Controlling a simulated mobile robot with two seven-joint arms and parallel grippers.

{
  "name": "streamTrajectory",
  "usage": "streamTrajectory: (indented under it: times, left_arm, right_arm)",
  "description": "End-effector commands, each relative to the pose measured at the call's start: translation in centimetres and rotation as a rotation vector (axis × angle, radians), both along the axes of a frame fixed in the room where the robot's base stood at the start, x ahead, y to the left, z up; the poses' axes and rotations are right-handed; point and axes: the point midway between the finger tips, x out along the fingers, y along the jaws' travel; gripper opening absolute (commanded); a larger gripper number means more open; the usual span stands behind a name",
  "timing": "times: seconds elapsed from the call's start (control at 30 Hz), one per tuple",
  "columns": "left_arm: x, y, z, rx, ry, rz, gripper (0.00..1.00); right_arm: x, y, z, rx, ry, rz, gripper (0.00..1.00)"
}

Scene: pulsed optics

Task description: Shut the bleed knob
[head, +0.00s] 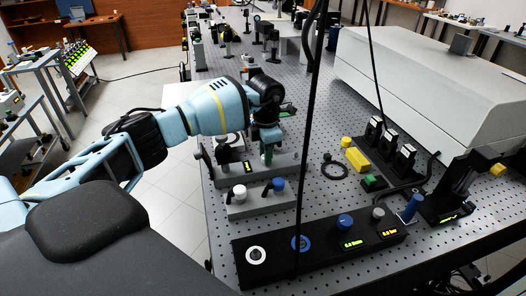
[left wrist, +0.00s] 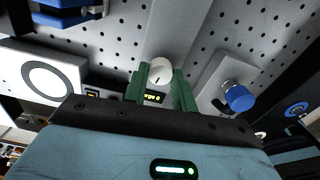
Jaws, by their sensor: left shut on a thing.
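My left gripper (head: 267,153) reaches in from the left over a grey plate (head: 285,170) on the optical table. In the left wrist view its two green fingers (left wrist: 160,84) are shut on a white round knob (left wrist: 160,71) with a dark mark on its face. A small yellow display (left wrist: 153,97) below that knob is partly hidden and reads something like "urge 0". In the head view the gripper hides the held knob. No label reading bleed is legible. My right gripper is not in view.
In front stands a block with a white knob (head: 239,192) and a blue knob (head: 278,184). Nearer is a black panel (head: 325,246) with several knobs and displays. A thin dark cable (head: 307,130) hangs down across the view. A large grey housing (head: 430,90) fills the back right.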

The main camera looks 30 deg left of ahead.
Motion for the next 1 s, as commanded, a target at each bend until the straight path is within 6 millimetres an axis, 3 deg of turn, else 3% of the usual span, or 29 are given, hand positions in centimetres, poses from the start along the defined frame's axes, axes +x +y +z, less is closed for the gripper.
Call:
streamTrajectory:
  times: [0.4, 0.93, 0.97, 1.0]
  left_arm:
    - [-0.01, -0.03, 0.14, 0.000, -0.001, 0.172, 0.04]
    - [0.00, -0.02, 0.02, 0.000, 0.000, 0.191, 0.04]
    - [0.00, -0.02, 0.02, 0.000, 0.000, 0.191, 0.30]
    - [0.00, -0.02, 0.02, 0.000, 0.000, 0.191, 0.35]
  right_arm:
    - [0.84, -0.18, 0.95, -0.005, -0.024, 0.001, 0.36]
    - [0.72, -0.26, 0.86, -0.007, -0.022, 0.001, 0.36]
    - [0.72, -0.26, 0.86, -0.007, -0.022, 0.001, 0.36]
    - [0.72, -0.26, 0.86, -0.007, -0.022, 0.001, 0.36]
